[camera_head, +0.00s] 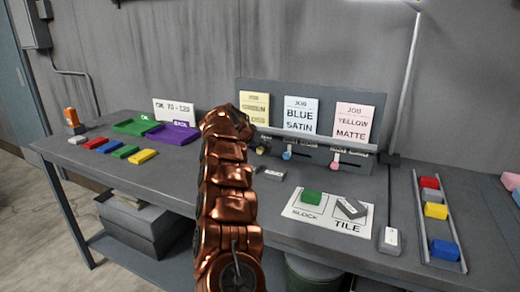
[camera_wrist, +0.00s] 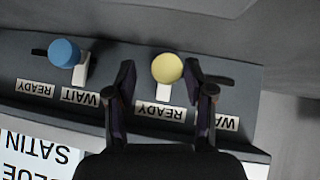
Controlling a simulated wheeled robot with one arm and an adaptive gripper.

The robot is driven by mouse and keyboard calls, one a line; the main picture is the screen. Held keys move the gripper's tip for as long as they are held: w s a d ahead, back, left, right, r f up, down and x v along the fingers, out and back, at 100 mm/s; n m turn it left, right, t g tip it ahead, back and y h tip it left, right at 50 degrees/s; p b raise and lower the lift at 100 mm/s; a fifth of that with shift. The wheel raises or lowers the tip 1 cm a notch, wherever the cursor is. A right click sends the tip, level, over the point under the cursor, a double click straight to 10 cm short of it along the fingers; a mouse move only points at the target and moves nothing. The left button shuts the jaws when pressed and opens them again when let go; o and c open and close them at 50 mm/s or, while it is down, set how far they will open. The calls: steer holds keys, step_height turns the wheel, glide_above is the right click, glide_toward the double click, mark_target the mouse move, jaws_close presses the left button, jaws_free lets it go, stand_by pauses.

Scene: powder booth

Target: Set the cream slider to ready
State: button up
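The cream slider (camera_wrist: 167,68) has a round pale-yellow knob on a short light stem. In the wrist view, which is upside down, its stem stands by its READY label (camera_wrist: 160,113), and bare slot shows toward the WAIT label (camera_wrist: 224,122). My gripper (camera_wrist: 164,73) is open, with one dark finger on each side of the knob and a visible gap on both sides. In the head view the cream knob (camera_head: 262,149) is small, just right of my copper arm, which hides most of the gripper there.
The blue slider (camera_wrist: 64,52) is beside it, by its WAIT label. A pink slider (camera_head: 335,166) is further right on the panel, under upright job cards (camera_head: 300,117). Coloured blocks, trays and a block/tile sheet (camera_head: 293,211) lie on the bench (camera_head: 125,172).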

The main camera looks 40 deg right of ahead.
steer(key=shift+w+a, duration=0.15)
steer(key=shift+a, duration=0.05)
steer(key=shift+a+r, duration=0.15)
steer(key=shift+a, duration=0.05)
steer(key=v, duration=1.1)
steer(key=shift+r, duration=0.15)
steer(key=shift+a, duration=0.1)
stand_by(0.3)
steer(key=s+a+r+n+t+y+p, duration=0.1)
steer(key=s+a+n+y+p, duration=0.25)
steer(key=a, duration=0.95)
steer(key=s+a+r+n+y+p, duration=0.15)
steer(key=s+a+n, duration=0.4)
steer(key=a, duration=0.75)
steer(key=s+a+f+n+g+y+p, duration=0.1)
steer(key=s+a, duration=0.4)
steer(key=s, duration=0.7)
steer(key=s+a+f+n+g+y+p, duration=0.1)
steer(key=s+a, duration=0.4)
steer(key=s, duration=0.7)
steer(key=s+a+f+n+g+y+p, duration=0.1)
steer(key=s+a+f+g+y+p, duration=0.1)
steer(key=s, duration=1)
steer(key=a+f+p, duration=0.1)
steer(key=a+f, duration=0.1)
steer(key=a, duration=0.1)
steer(key=shift+s+a+f+n, duration=0.15)
steer(key=shift+f+n, duration=0.05)
steer(key=shift+n, duration=0.2)
